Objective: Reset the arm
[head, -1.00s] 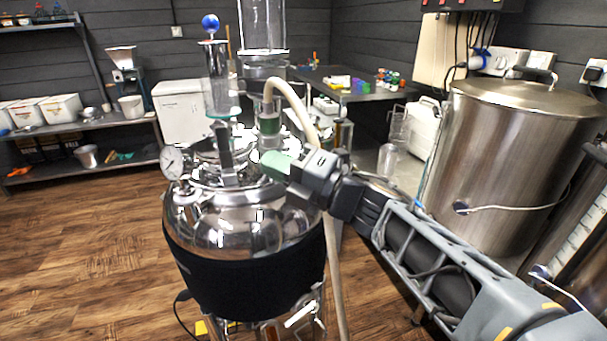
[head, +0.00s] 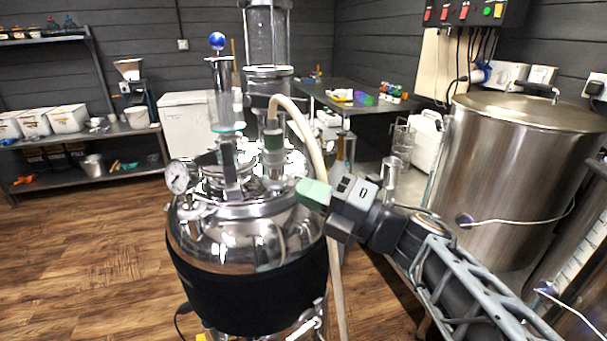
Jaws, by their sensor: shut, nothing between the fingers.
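My gripper (head: 309,193), with pale green fingers, is in the middle of the head view. It is shut and holds nothing. It points left, in front of the right side of the lid of a shiny steel vessel (head: 235,240) with a black jacket. I cannot tell whether the fingertips touch the lid fittings. My arm reaches in from the lower right.
A pressure gauge (head: 177,178), a glass tube with a blue ball (head: 217,41) and a pale hose (head: 304,128) are on the vessel. A large steel kettle (head: 500,170) stands at the right. A dark table (head: 340,98) is behind. Wooden floor (head: 90,250) is clear at the left.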

